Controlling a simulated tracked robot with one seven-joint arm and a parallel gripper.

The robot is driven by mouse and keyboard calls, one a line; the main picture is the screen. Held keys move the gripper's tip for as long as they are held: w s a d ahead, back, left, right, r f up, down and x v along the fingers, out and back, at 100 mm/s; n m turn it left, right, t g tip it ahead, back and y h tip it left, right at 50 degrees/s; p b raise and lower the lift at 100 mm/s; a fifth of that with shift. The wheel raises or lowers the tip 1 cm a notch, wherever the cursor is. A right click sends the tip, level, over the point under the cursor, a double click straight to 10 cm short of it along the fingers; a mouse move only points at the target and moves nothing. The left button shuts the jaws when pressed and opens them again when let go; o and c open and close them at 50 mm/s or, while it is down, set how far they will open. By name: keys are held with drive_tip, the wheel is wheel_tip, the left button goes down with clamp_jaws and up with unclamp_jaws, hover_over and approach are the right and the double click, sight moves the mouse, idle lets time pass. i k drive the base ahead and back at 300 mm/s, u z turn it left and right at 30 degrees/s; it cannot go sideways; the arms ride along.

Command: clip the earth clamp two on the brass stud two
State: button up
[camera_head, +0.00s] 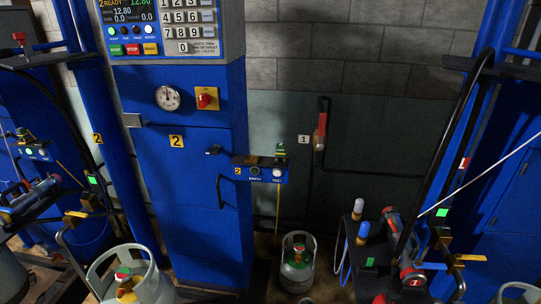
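A small blue earth box (259,172) marked 2 sticks out from the right side of the blue cabinet. A small dark and green piece, which looks like the earth clamp (280,152), sits on the right end of its top. A thin yellow cable (277,215) hangs below the box. A brass-coloured piece (77,214), possibly the brass stud, shows on a dark bent bar at the lower left; I cannot read a number on it. My gripper is not in view.
A grey-green gas cylinder (298,262) stands on the floor below the box. Another cylinder (130,286) is at the lower left. The blue cabinet (182,190) has a keypad panel above. A cluttered filling station (411,276) stands at right, with hoses and a brass bar (467,257).

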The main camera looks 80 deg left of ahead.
sight(280, 157)
drive_tip(key=z, duration=0.05)
drive_tip(key=i, duration=0.15)
drive_tip(key=u, duration=2.95)
drive_tip(key=i, duration=1)
drive_tip(key=z, duration=0.2)
drive_tip(key=k, duration=0.9)
drive_tip(key=u, duration=0.2)
